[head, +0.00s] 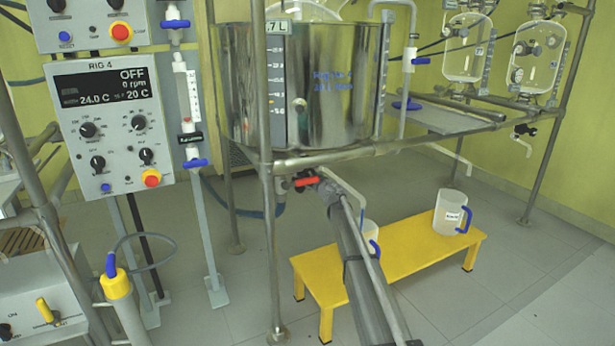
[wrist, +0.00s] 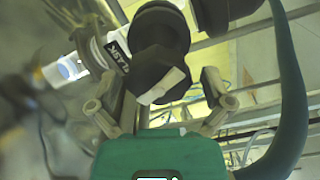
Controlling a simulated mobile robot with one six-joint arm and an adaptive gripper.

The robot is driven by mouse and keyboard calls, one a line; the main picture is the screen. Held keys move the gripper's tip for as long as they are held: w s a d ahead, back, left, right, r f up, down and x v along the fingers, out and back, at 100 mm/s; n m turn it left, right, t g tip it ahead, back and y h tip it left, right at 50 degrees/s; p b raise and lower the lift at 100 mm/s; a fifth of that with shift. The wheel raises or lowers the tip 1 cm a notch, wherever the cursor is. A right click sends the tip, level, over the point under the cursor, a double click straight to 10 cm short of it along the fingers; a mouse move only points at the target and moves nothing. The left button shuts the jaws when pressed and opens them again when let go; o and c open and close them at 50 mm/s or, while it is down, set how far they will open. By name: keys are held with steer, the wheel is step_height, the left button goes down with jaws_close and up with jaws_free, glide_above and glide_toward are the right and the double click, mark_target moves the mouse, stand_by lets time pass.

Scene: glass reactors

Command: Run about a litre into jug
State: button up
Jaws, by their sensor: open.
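A steel vessel (head: 305,85) hangs in the pipe frame. Under it is an outlet valve with a red lever (head: 307,181). My arm reaches up from below, and my gripper (head: 326,187) is close to this valve, small and partly hidden. In the wrist view my gripper (wrist: 162,98) is open, its fingers on either side of a dark fitting (wrist: 155,60) with a pale tip; contact is unclear. One jug (head: 370,232) with a blue handle stands on the yellow bench, mostly hidden behind my arm. A second, labelled jug (head: 450,213) stands at the bench's right end.
The yellow bench (head: 410,252) stands on the grey floor. Frame posts (head: 268,250) rise close left of my arm. A control panel (head: 110,125) reading OFF is at the left. Glass vessels (head: 468,50) hang at the upper right. The floor at the lower right is clear.

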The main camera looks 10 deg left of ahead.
steer(key=v, duration=0.8)
stand_by(0.5)
